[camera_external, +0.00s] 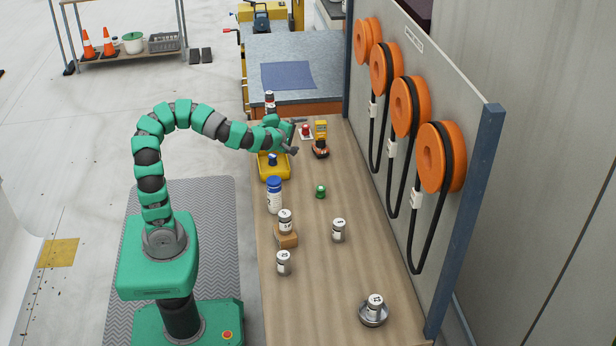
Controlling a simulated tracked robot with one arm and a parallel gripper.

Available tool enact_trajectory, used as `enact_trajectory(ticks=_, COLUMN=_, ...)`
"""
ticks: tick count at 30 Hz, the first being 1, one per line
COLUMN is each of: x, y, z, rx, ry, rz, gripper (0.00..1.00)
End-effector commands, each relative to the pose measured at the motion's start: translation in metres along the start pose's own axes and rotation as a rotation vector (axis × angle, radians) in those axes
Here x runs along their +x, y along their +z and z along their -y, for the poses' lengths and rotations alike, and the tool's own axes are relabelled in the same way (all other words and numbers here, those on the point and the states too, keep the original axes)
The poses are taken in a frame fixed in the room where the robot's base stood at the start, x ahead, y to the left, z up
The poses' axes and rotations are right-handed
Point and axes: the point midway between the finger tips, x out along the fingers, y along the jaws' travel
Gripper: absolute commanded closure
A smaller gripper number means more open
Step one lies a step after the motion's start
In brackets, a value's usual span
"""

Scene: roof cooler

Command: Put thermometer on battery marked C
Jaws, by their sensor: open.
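Several white and dark cylinders, which look like batteries, stand upright on the wooden bench. One stands on a small brown block (286,240), one (338,230) stands to its right, one (284,263) stands in front of the block, and one (375,302) stands in a round metal dish at the near end. Another similar cylinder (270,101) is at the far end. Their letters are too small to read, so I cannot tell which is C. I cannot identify the thermometer surely. My gripper (294,149) is open above the bench's far part, beside the yellow bin.
A yellow bin (276,178) holds a dark blue item. A blue-capped white bottle (274,196), a small green item (320,192), a yellow-and-dark item (320,149) and a red item (305,131) stand nearby. A panel with orange reels (442,157) borders the bench's right side.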

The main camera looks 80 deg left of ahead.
Motion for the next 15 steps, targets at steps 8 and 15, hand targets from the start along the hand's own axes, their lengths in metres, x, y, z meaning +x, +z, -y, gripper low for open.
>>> enact_trajectory(ticks=8, x=-0.007, y=0.012, z=-0.038, rx=0.046, ry=0.082, rz=0.064, gripper=0.0)
enact_trajectory(ticks=15, x=-0.078, y=0.07, z=-0.178, rx=0.336, ry=0.4, rz=0.312, gripper=0.0)
